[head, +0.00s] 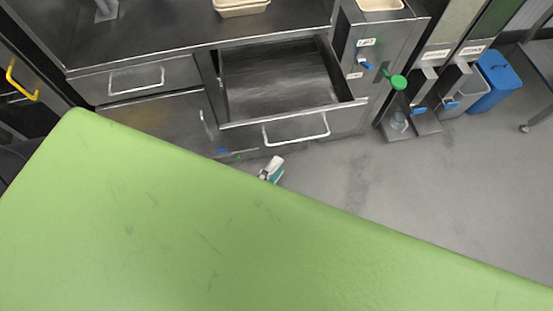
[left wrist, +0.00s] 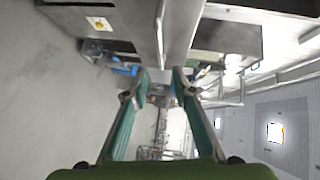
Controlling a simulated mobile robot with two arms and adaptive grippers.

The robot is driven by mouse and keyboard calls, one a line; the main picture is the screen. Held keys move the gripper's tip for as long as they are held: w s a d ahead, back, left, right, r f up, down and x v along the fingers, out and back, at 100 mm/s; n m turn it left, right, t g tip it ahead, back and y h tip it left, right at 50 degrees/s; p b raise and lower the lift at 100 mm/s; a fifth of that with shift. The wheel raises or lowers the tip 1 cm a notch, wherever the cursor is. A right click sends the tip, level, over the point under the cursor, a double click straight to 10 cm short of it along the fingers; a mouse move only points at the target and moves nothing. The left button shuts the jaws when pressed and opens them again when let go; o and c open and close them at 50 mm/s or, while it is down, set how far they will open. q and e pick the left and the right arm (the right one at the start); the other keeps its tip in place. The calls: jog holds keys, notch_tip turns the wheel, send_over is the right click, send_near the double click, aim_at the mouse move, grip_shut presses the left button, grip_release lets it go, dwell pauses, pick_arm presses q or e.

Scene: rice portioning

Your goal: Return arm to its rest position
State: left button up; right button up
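My left gripper (head: 272,168) shows small in the head view, just past the edge of a large green surface that is probably part of my own arm. Only its pale and teal finger parts show there. In the left wrist view both teal fingers of the left gripper (left wrist: 162,74) reach forward with a gap between their tips. Nothing is held between them. The gripper is in front of and below the pulled-out drawer (head: 285,75) in the head view, seemingly apart from it. My right gripper is in neither view.
The drawer stands open and looks empty. A beige container (head: 241,8) is on the steel counter (head: 170,25) above. Dispensers with a green knob (head: 398,82) and a blue bin (head: 497,80) stand at the right. The grey floor (head: 430,185) there is clear.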

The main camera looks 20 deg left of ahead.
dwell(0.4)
pick_arm(q)
jog(key=s+a+f+n+g+y, duration=0.1)
jog(key=s+f+n+g, duration=0.3)
jog(key=f, duration=1)
jog(key=s+a+f+n+g, duration=0.1)
jog(key=s+f+n+g, duration=0.25)
jog(key=f, duration=0.95)
jog(key=s+a+f+n+g+y, duration=0.1)
jog(key=s+a+f+n+g, duration=0.2)
jog(key=s+f, duration=0.4)
jog(key=s+a+f+n+g+y, duration=0.1)
jog(key=s+a+f+n+g, duration=0.3)
jog(key=s+f, duration=0.4)
jog(key=s+a+n, duration=0.1)
jog(key=s, duration=0.1)
jog(key=shift+s+a+n, duration=0.35)
jog(key=shift+s+a, duration=0.05)
jog(key=shift+g, duration=0.25)
